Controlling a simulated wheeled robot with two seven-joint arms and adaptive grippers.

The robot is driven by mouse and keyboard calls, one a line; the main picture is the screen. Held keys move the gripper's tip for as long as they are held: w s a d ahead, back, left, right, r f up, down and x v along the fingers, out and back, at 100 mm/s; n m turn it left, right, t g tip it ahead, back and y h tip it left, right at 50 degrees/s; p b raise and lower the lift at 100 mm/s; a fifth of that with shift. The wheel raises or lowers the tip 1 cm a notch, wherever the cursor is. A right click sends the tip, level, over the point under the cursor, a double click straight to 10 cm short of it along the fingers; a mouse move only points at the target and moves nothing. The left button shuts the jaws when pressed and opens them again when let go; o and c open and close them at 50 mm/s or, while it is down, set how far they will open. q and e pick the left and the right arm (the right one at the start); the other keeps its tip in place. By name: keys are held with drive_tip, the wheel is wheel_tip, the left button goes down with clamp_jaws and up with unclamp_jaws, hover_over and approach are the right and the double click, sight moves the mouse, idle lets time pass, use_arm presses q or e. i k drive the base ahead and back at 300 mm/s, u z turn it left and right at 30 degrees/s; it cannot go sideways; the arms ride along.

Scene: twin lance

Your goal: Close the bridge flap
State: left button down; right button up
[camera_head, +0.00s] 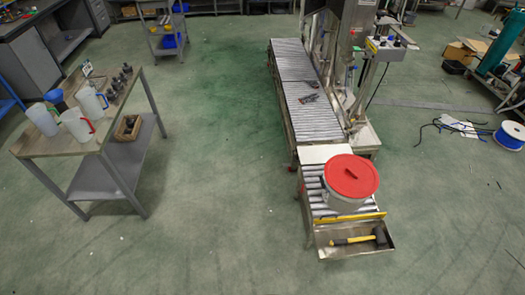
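A roller conveyor runs away from me right of centre, with a long far section (303,90) and a short near section (313,188). A flat pale panel (318,154) lies between the two sections and looks level; it may be the bridge flap, but I cannot tell for sure. A white bucket (346,206) with a red lid (351,176) stands upright on the near rollers, close to the panel's near right side. Neither of my grippers shows in the head view.
A yellow bar (350,217) crosses the conveyor's near end, before a metal tray (335,252) holding a mallet (362,239). A bench (72,147) with jugs stands left. A blue cable spool (510,135) lies right. The green floor between bench and conveyor is clear.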

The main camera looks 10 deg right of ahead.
sight(313, 155)
drive_tip(key=u, duration=0.6)
drive_tip(key=i, duration=2.85)
drive_tip(key=z, duration=3)
